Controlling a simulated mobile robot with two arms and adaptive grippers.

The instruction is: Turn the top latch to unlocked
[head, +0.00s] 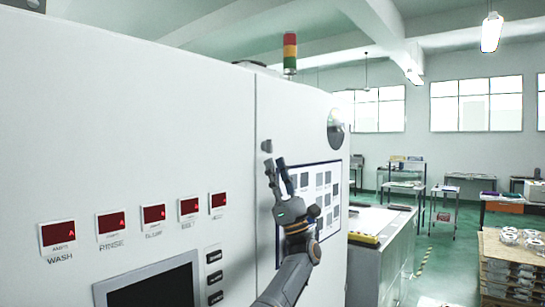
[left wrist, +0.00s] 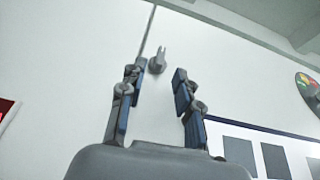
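The top latch (head: 267,146) is a small grey knob on the white cabinet front, just right of a vertical door seam. In the left wrist view the latch (left wrist: 157,61) shows beyond and between the fingertips, with a forked end pointing up. My left gripper (head: 277,168) is open and empty, with its fingers pointing up just below the latch. In the left wrist view the left gripper (left wrist: 158,82) has its two fingers well apart, and no contact with the latch shows. My right gripper is in neither view.
The white cabinet (head: 180,110) fills the left side, with several red displays (head: 153,216) and a screen (head: 150,290). A dark-framed panel (head: 328,190) sits behind my left gripper. A round gauge (head: 335,129) is to the right. A pallet of castings (head: 512,265) stands far right.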

